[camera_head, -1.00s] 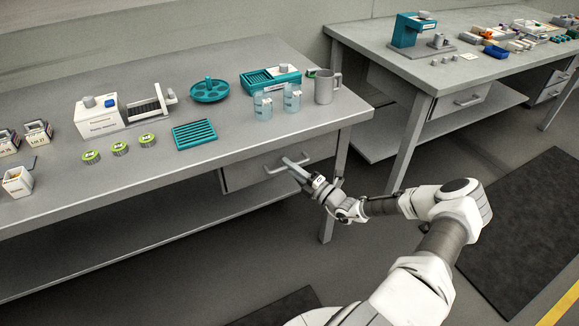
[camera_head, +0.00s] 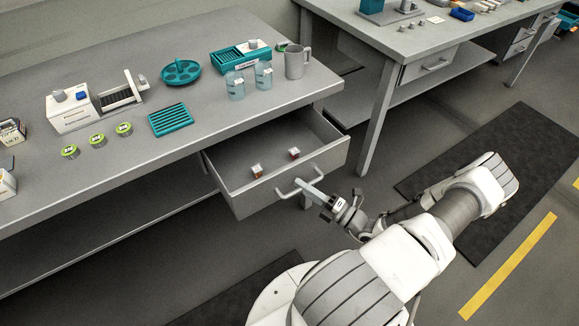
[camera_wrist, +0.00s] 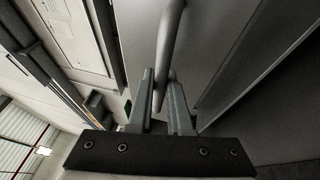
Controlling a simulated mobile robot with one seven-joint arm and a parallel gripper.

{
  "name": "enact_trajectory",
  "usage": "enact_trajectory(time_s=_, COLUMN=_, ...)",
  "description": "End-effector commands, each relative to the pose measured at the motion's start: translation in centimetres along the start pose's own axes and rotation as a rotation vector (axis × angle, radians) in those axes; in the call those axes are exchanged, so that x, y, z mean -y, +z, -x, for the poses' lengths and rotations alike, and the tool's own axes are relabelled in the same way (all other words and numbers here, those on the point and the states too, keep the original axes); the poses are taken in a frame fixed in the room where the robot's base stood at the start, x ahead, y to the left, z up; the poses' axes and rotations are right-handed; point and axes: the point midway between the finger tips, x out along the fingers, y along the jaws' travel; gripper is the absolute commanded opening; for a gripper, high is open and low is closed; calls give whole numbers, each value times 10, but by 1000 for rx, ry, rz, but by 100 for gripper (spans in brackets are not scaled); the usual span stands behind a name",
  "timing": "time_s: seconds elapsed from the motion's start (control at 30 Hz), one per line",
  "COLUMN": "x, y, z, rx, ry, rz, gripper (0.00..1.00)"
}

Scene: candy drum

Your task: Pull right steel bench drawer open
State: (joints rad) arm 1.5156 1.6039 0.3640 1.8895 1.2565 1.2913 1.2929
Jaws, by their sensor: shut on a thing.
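The right steel bench drawer (camera_head: 245,197) stands pulled out from under the grey bench top, in the head view. Two small items with white and reddish-brown parts, one on the left (camera_head: 257,170) and one on the right (camera_head: 294,153), lie inside it. Its bar handle (camera_head: 285,193) is on the front face. In the wrist view the handle (camera_wrist: 170,45) runs down between the two fingers of my gripper (camera_wrist: 160,90).
On the bench (camera_head: 140,155) stand a grey mug (camera_head: 297,63), two beakers, a teal rack (camera_head: 170,119), a teal round tray (camera_head: 181,72) and green-lidded jars. A second bench (camera_head: 375,110) stands at the right. Dark mats lie on the floor.

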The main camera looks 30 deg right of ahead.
Motion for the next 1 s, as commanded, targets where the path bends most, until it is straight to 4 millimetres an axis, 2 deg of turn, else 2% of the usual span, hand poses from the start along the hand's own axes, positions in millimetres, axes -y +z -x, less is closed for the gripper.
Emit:
enact_trajectory(time_s=0.03, x=-3, y=-4, z=11, rx=2, ry=-1, rz=-1, gripper=0)
enact_trajectory(time_s=0.2, x=-9, y=-15, z=39, rx=1, ry=0, rz=1, gripper=0)
enact_trajectory(time_s=0.4, x=-13, y=-24, z=58, rx=1, ry=1, rz=1, gripper=0)
enact_trajectory(time_s=0.6, x=-14, y=-27, z=65, rx=-1, ry=1, rz=2, gripper=0)
enact_trajectory(time_s=0.93, x=-14, y=-27, z=66, rx=-2, ry=1, rz=2, gripper=0)
enact_trajectory(time_s=0.97, x=-14, y=-27, z=66, rx=-2, ry=1, rz=2, gripper=21)
enact_trajectory(time_s=1.0, x=-14, y=-27, z=66, rx=-2, ry=1, rz=2, gripper=28)
